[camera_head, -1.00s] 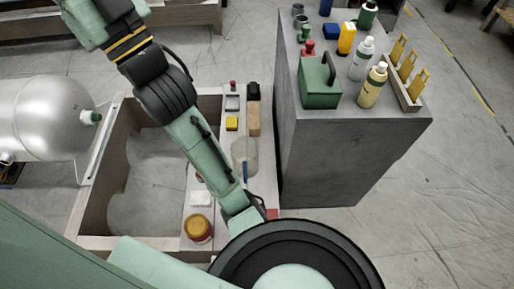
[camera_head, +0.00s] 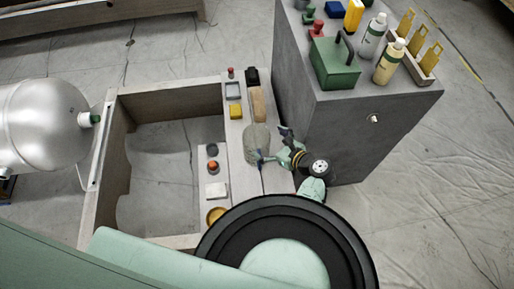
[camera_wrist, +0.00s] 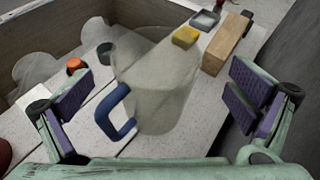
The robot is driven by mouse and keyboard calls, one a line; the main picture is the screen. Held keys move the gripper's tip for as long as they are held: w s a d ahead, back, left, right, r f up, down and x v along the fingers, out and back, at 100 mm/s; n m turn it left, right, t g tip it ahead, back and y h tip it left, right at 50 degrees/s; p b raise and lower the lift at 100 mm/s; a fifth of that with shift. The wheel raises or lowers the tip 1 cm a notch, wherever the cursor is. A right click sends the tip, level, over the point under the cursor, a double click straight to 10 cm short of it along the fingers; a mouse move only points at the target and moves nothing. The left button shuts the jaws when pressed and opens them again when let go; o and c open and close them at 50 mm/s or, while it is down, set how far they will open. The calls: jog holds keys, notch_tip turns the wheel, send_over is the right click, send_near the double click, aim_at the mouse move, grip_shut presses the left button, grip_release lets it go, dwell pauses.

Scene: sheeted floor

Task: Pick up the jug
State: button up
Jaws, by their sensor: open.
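The jug (camera_head: 256,145) is a translucent grey vessel with a blue handle, standing on a pale board. In the wrist view the jug (camera_wrist: 165,90) is between my two fingers, with its blue handle toward the left finger. My gripper (camera_head: 274,147) is just right of the jug in the head view. In the wrist view my gripper (camera_wrist: 163,96) is open, with purple pads spread wide on either side. A gap shows between each pad and the jug. The jug's far base is hard to make out.
A wooden block (camera_head: 258,104) and a yellow block (camera_head: 236,111) stand behind the jug. An orange-topped item (camera_head: 213,166) is to its left. A tall grey cabinet (camera_head: 345,135) rises close on the right, bearing a green box (camera_head: 335,66) and bottles.

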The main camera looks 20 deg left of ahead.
jog(key=x, duration=0.7)
jog(key=shift+s+f+p, duration=0.3)
jog(key=shift+f+p, duration=0.1)
jog(key=c, duration=1.5)
